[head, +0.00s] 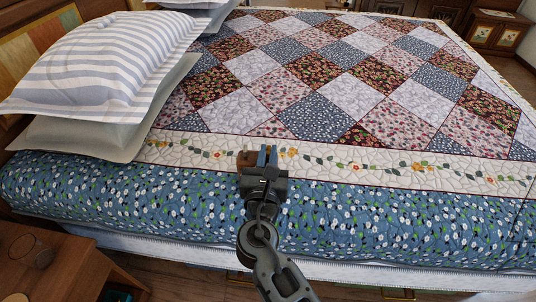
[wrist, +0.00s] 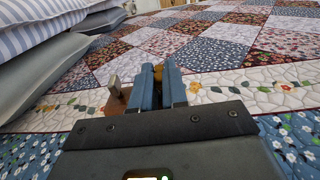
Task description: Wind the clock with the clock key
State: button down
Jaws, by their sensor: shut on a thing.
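My gripper (head: 267,157) is over the near edge of the bed, with its blue fingers close together. In the wrist view the fingers (wrist: 165,85) are closed on a small golden-brown thing (wrist: 158,71), mostly hidden between them. I cannot tell whether it is the clock key. A reddish-brown thing (wrist: 115,103) with an upright grey metal piece (wrist: 113,86) is just left of the fingers; its brown side also shows in the head view (head: 245,159). I cannot tell whether it is the clock, or whether it joins the held thing. No clock face shows.
The bed has a patchwork quilt (head: 335,75) and a blue flowered side (head: 130,200). Striped and grey pillows (head: 105,65) lie at the left. A wooden nightstand (head: 65,265) with a glass (head: 31,251) is at the lower left. A small cabinet (head: 497,31) stands at the far right.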

jog(key=shift+a+h, duration=0.1)
jog(key=shift+h, duration=0.2)
jog(key=m+h, duration=0.2)
jog(key=h, duration=0.1)
jog(key=m+g+h+b, duration=0.1)
jog(key=h, duration=0.1)
jog(key=shift+a+m, duration=0.25)
jog(key=shift+m, duration=0.15)
jog(key=shift+w+a+m+g+h+b, duration=0.1)
jog(key=shift+m+g+h+b, duration=0.55)
jog(key=shift+m+h, duration=0.5)
jog(key=shift+w+a+m+g+h+b, duration=0.1)
jog(key=shift+m+g+h+b, duration=0.5)
jog(key=shift+h, duration=0.95)
jog(key=shift+d+m+g+h, duration=0.1)
jog(key=shift+m+g+h, duration=0.2)
jog(key=shift+m+g, duration=0.05)
jog(key=c, duration=1.2)
grip_release()
jog(key=shift+s+y+p, duration=0.1)
jog(key=shift+y+p, duration=0.3)
